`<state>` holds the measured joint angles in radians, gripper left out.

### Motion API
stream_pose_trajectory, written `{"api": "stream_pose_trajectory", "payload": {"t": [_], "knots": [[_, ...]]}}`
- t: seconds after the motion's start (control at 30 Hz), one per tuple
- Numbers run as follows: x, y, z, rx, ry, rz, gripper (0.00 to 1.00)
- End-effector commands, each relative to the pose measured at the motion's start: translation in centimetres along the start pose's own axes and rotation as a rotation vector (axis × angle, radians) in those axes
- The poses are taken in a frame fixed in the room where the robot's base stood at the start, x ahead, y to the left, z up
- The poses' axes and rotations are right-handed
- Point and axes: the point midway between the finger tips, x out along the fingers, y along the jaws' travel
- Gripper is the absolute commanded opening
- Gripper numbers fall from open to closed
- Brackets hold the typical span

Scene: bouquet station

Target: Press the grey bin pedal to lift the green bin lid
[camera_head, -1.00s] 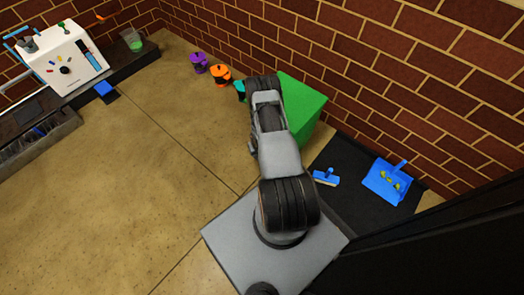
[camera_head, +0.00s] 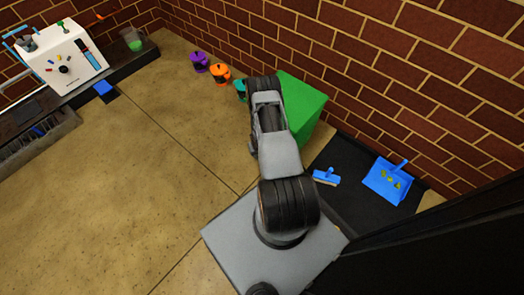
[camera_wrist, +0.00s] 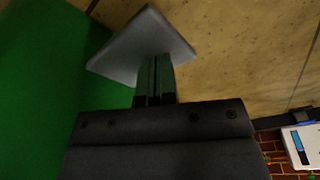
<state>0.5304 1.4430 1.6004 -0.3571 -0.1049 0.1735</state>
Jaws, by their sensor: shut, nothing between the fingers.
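The green bin (camera_head: 306,108) stands against the brick wall, partly behind my arm in the head view, and its lid looks closed. In the wrist view the bin's green side (camera_wrist: 45,75) fills the left. The grey pedal (camera_wrist: 140,48) sticks out beside it above the floor. My gripper (camera_wrist: 155,62) is shut and empty, with its fingertips over the near part of the pedal. I cannot tell whether they touch it. The head view hides my gripper and the pedal behind my arm.
Purple (camera_head: 200,62), orange (camera_head: 220,74) and teal (camera_head: 240,90) pots stand along the wall left of the bin.

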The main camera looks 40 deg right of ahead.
Motion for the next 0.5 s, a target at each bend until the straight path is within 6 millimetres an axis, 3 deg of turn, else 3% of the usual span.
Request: {"api": "stream_pose_trajectory", "payload": {"t": [0.5], "knots": [[2.3, 0.0, 0.5, 0.0, 0.0, 0.0, 0.0]]}}
